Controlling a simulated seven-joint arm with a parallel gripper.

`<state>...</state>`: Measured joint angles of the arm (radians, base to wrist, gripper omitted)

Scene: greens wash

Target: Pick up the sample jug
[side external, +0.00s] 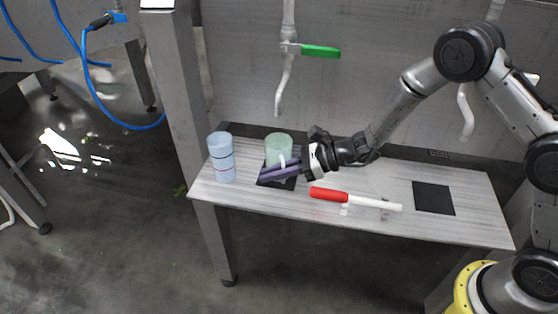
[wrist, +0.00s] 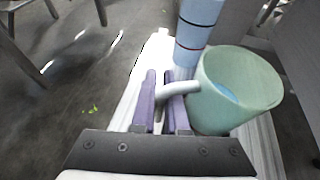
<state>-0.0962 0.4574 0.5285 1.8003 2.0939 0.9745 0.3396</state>
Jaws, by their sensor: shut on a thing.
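The sample jug (side external: 279,148) is a pale green, see-through cup with a white handle, upright over the left black mat on the bench. In the wrist view the jug (wrist: 240,88) is right of my fingers, with something light blue inside. Its white handle (wrist: 182,89) reaches left between the purple fingers. My gripper (side external: 264,176) comes from the right, in front of the jug; in the wrist view my gripper (wrist: 164,88) is shut on the handle. I cannot tell whether the jug's base touches the mat.
A light blue cylinder with dark and red bands (side external: 221,158) stands left of the jug. A red and white bar (side external: 355,199) lies at the front. A second black mat (side external: 433,198) is at right. A spout with a green lever (side external: 320,51) hangs above the jug.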

